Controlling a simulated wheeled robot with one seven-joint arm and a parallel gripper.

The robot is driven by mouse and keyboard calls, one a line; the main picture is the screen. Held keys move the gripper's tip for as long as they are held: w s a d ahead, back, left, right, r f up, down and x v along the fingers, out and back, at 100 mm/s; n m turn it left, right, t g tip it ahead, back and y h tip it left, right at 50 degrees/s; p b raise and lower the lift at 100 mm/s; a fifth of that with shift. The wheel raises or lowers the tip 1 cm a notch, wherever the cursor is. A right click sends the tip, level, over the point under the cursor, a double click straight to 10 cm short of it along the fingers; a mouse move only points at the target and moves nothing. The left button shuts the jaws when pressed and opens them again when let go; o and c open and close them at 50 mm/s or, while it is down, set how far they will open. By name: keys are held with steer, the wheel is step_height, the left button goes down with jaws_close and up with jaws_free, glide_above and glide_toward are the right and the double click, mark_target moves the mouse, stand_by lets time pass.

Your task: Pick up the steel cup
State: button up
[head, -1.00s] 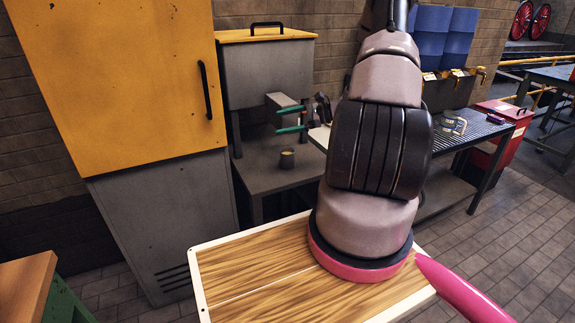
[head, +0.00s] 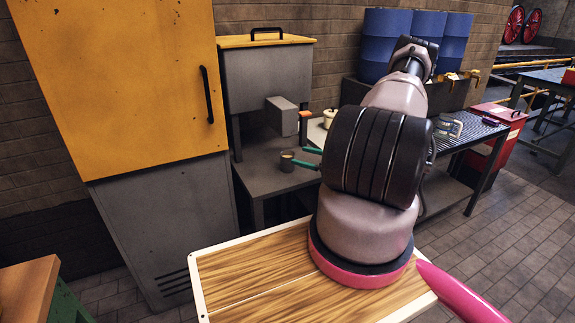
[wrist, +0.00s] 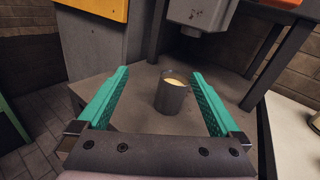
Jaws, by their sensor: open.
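The steel cup (head: 287,162) is a small dark grey cylinder standing upright on the grey metal table (head: 258,178). It also shows in the wrist view (wrist: 172,97), with a pale yellowish inside. My gripper (head: 298,157) has green fingers and is open, with its tips close to the cup. In the wrist view the cup stands in the gap between the open fingers (wrist: 160,74), nearer the right one. I cannot tell whether either finger touches it. My arm hides part of the table to the right.
A grey machine with a yellow lid (head: 265,75) stands behind, its spout block (head: 283,116) above the cup. A tall yellow and grey cabinet (head: 130,90) is at left. A cream pot (head: 329,118) sits behind my arm. Another metal cup (head: 444,126) stands on the right bench.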

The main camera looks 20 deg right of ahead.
mark_target(287, 162)
steer(key=f+m+h, duration=0.1)
steer(key=f, duration=0.1)
steer(key=s+d+f+m+t+h, duration=0.1)
steer(key=f, duration=0.1)
steer(key=d+f+m+t, duration=0.1)
steer(key=f, duration=0.1)
steer(key=shift+s+d+h, duration=0.15)
steer(key=shift+s+h, duration=0.05)
steer(key=shift+h, duration=0.2)
steer(key=shift+w, duration=0.3)
steer(key=shift+m, duration=0.3)
steer(key=x, duration=1)
steer(key=shift+f, duration=0.25)
jaws_close()
